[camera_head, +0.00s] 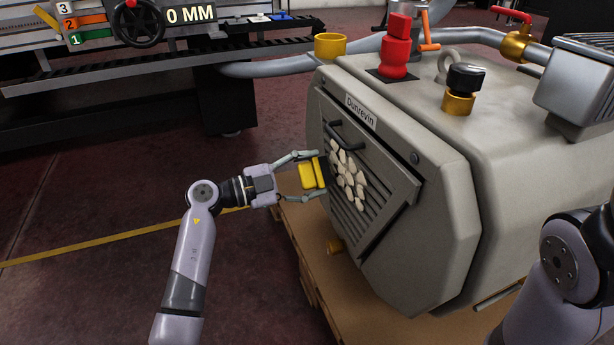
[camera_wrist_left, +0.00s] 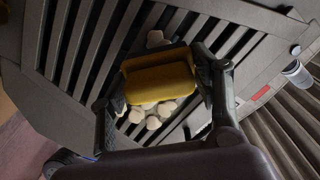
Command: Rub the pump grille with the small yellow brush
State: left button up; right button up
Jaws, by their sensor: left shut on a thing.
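My left gripper (camera_head: 306,176) is shut on the small yellow brush (camera_head: 307,174) and holds it in front of the pump grille (camera_head: 372,218). The grille is a dark slatted panel on the pump's angled front face, below a "Dunrevin" label. Several pale chips or flakes (camera_head: 347,172) cover its middle. In the left wrist view the brush (camera_wrist_left: 158,76) lies between the fingers, over the slats, with pale flakes (camera_wrist_left: 152,112) around it. Whether the bristles touch the grille I cannot tell. My right gripper is out of view; only part of the right arm shows at the right edge.
The grey pump (camera_head: 440,160) stands on a wooden pallet (camera_head: 362,312). A black handle (camera_head: 345,137) sits on the grille's upper part. A red valve (camera_head: 394,48) and brass fittings top the pump. A machine bench (camera_head: 150,100) is at the back left. The floor at left is clear.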

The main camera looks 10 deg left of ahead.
pick_arm(q)
jog(key=shift+p+x, duration=0.55)
jog(key=shift+x, duration=0.35)
dwell(0.4)
jog(key=shift+r, duration=0.1)
